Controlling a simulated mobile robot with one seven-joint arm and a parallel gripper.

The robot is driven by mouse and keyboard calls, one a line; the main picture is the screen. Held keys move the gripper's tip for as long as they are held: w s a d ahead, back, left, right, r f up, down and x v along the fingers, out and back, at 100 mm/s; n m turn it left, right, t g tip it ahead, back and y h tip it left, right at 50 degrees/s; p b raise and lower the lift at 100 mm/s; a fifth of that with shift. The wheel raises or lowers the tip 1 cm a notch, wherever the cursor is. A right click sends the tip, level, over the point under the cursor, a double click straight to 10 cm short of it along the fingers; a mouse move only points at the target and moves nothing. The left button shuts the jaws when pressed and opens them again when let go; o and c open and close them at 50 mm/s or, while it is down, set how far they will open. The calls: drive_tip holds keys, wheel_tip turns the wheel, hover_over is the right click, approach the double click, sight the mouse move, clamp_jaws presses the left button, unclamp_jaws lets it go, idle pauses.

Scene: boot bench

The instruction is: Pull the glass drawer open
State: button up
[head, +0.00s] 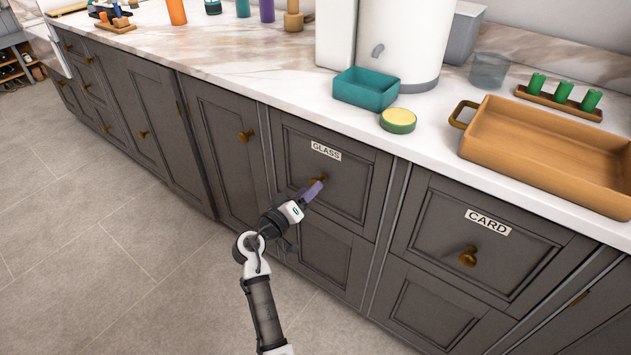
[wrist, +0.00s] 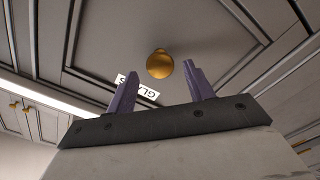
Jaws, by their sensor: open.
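The glass drawer (head: 345,165) is a dark grey panelled front with a white GLASS label (head: 326,151), and it looks closed. Its round brass knob (head: 322,180) is at the middle of the front, partly hidden by my gripper (head: 311,192) in the head view. In the wrist view my gripper (wrist: 157,85) has its two purple fingers apart. The brass knob (wrist: 160,64) shows beyond the fingertips, in line with the gap between them. I cannot tell whether any finger touches it. The label (wrist: 137,88) is partly hidden behind the left finger.
The card drawer (head: 487,240) with its own brass knob is to the right. The marble counter above holds a teal bin (head: 366,89), a yellow-topped green round item (head: 398,120) and a wooden tray (head: 545,145). The floor (head: 110,240) at left is clear.

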drive_tip(key=shift+x, duration=2.1)
drive_tip(key=shift+c, duration=0.4)
clamp_jaws()
